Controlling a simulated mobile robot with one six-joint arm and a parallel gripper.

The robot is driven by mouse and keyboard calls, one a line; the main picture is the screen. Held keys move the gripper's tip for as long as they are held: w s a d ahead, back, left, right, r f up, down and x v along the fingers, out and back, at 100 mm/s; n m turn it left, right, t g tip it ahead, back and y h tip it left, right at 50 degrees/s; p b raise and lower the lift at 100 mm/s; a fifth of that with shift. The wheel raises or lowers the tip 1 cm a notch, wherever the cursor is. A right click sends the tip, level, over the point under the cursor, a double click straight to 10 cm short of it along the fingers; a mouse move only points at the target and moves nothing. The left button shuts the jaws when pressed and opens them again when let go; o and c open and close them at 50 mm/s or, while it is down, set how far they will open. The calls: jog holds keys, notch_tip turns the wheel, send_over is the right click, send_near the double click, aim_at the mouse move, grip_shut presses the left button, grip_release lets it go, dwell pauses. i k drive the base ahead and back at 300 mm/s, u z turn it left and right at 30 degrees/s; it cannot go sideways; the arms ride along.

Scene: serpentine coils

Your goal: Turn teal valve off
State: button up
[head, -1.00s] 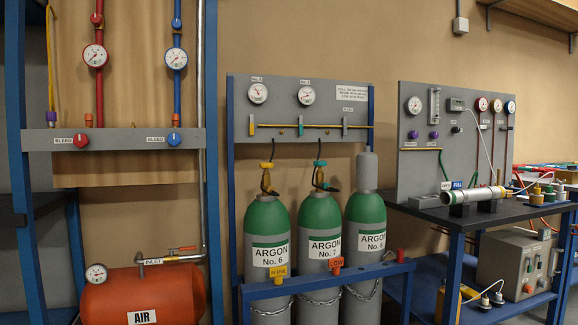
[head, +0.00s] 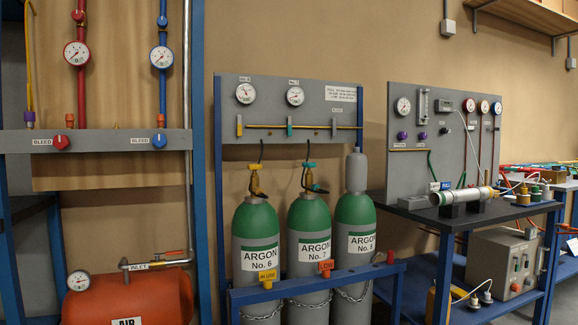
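A teal valve handle (head: 310,165) sits on top of the middle green-and-grey cylinder (head: 309,220), labelled ARGON No. 7, at the centre of the head view. It appears crosswise on its stem, with a dark hose beside it. A small teal piece (head: 289,126) also sits on the yellow pipe of the panel above. My gripper is not in view.
Cylinder No. 6 (head: 256,225) with a yellow handle (head: 254,166) stands left, capped No. 8 (head: 355,215) right. A blue rail (head: 300,283) and chains cross their front. A red air tank (head: 130,298) is at lower left, a dark bench (head: 470,217) at right.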

aim_at(309, 165)
jog(key=u, duration=0.05)
jog(key=i, duration=0.95)
jog(key=z, duration=0.05)
